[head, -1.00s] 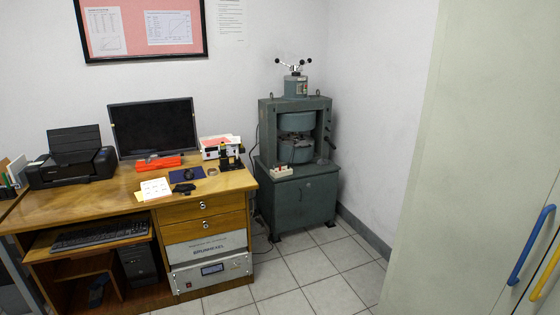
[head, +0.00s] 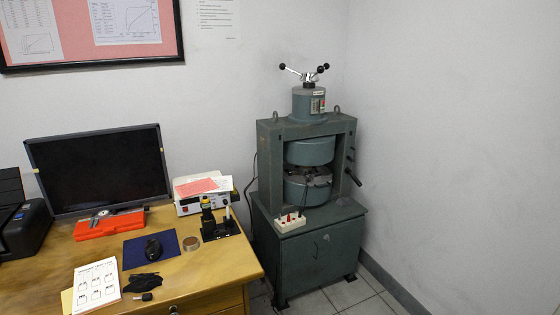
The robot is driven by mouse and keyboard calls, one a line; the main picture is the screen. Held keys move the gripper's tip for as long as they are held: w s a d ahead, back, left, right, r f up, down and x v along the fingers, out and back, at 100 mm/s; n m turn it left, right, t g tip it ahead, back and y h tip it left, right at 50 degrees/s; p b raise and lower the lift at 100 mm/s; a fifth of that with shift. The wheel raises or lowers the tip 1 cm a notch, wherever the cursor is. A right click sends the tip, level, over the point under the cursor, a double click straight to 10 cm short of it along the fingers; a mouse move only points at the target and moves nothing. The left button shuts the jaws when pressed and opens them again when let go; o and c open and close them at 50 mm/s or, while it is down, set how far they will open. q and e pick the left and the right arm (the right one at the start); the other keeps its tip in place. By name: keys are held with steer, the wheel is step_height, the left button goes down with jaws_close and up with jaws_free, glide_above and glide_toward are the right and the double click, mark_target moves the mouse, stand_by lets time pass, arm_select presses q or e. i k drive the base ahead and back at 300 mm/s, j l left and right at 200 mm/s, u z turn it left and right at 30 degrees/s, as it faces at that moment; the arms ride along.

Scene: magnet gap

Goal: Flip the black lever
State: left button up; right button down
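A grey-green magnet press (head: 306,165) stands on a cabinet near the room's corner. On its right side are dark lever-like handles (head: 352,172), small in view; I cannot tell their exact shape or position. A three-spoke handwheel (head: 304,72) with black knobs sits on top of the press. I cannot tell for sure which of these parts is the black lever. Neither of my grippers shows in the head view.
A white socket box (head: 290,223) sits on the cabinet's front left edge. Tiled floor (head: 345,294) lies before the cabinet.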

mark_target(355, 180)
steer(key=i+l, duration=1.95)
